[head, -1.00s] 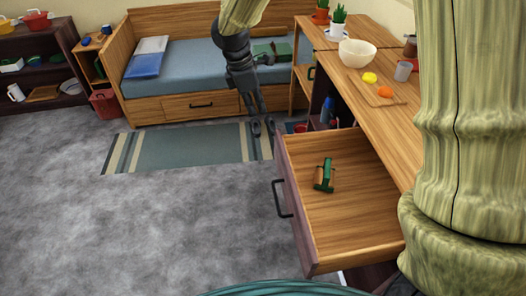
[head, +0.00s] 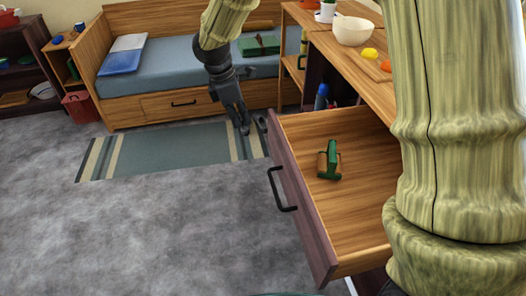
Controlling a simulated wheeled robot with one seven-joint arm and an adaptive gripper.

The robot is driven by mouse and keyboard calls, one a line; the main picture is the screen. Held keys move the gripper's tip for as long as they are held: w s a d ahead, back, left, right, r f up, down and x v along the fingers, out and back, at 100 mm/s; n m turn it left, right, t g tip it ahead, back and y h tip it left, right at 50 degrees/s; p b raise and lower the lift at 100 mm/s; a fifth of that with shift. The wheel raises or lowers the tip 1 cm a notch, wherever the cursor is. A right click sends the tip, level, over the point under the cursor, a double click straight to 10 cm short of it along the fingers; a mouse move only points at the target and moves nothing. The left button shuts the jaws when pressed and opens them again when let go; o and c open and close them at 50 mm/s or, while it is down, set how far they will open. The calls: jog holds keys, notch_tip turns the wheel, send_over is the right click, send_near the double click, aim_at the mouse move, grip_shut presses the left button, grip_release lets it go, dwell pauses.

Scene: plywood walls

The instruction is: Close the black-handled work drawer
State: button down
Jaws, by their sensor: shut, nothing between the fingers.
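The work drawer (head: 362,210) stands pulled out from the desk at the right. Its dark front panel (head: 302,215) carries a black bar handle (head: 281,190) on the outer face. I cannot tell whether the fingertips touch the panel.
The wooden desk (head: 352,68) bears a cream bowl (head: 353,31) and yellow and orange items. Behind is a bed (head: 175,68) with a drawer of its own. A striped rug (head: 165,148) lies on grey floor. The floor left of the drawer is clear.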

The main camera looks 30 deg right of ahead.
jog(key=s+d+f, duration=0.1)
jog(key=d+f, duration=0.5)
jog(key=f, duration=0.4)
jog(key=shift+s+d+f, duration=0.15)
jog(key=shift+s+f, duration=0.1)
jog(key=shift+s, duration=0.05)
jog(key=shift+d, duration=0.1)
dwell(0.3)
